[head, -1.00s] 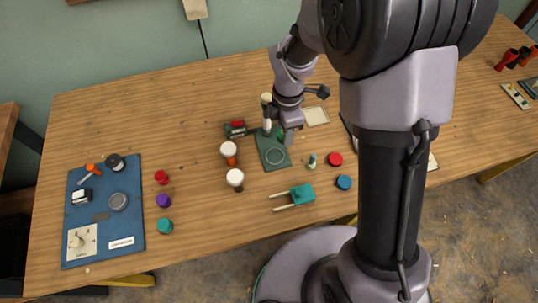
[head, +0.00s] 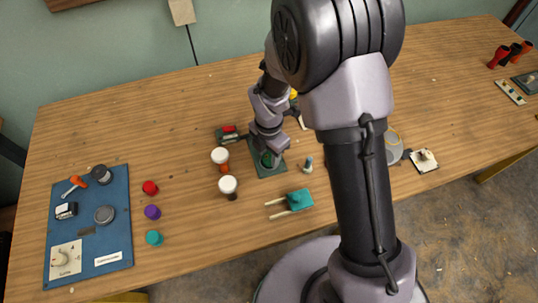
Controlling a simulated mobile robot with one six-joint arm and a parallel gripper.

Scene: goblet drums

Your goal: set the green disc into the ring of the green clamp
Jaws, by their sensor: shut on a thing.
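My gripper (head: 267,150) is shut on a small green disc (head: 267,159), which shows only in part beneath the fingers. It is over the dark green plate of the green clamp (head: 271,172), in the area of its ring. The ring's outline is mostly covered by the gripper and disc. I cannot tell whether the disc touches the plate or hangs just above it.
White-topped pieces (head: 228,185) stand left of the plate, with a red-topped dark tool (head: 228,134) behind them. A teal two-pronged block (head: 291,202) lies in front. A blue board (head: 90,225) is at the left. My arm hides the table right of centre.

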